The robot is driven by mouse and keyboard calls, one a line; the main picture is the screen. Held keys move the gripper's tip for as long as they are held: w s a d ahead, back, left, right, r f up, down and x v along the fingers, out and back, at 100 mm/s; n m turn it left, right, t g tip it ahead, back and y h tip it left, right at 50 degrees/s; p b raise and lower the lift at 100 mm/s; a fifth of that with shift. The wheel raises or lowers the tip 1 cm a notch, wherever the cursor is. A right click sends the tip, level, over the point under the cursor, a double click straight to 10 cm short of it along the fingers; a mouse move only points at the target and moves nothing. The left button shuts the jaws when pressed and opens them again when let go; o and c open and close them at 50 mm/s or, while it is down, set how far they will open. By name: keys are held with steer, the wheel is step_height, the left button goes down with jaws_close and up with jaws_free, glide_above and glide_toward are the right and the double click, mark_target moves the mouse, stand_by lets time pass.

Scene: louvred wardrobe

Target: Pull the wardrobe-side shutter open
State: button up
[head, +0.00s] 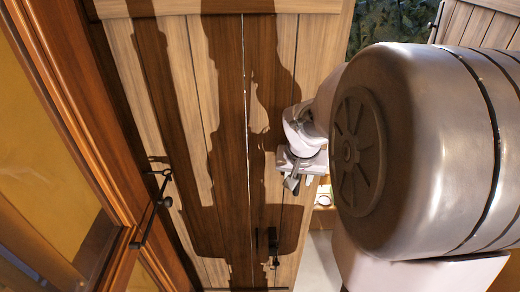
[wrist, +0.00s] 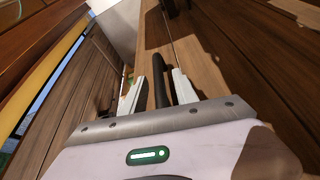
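A plank-built wooden panel (head: 185,70) fills the middle of the head view, crossed by dark shadows. It looks closed, and I cannot tell for certain whether it is the wardrobe-side shutter. Black fittings (head: 273,248) sit low on it. My gripper (head: 292,184) is in front of its right part, above those fittings in the picture. In the wrist view my gripper (wrist: 158,92) is open, with a dark upright bar (wrist: 160,75) between its two pale fingers. Gaps show on both sides of the bar. The bar's far end and what it is fixed to are unclear.
An orange-brown framed glazed panel (head: 72,95) with a black handle (head: 150,212) stands close on the left. Another plank panel (head: 470,28) is at the upper right, past a dark leafy opening (head: 390,25). My arm hides much of the right side.

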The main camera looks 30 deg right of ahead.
jaws_close()
stand_by(1.3)
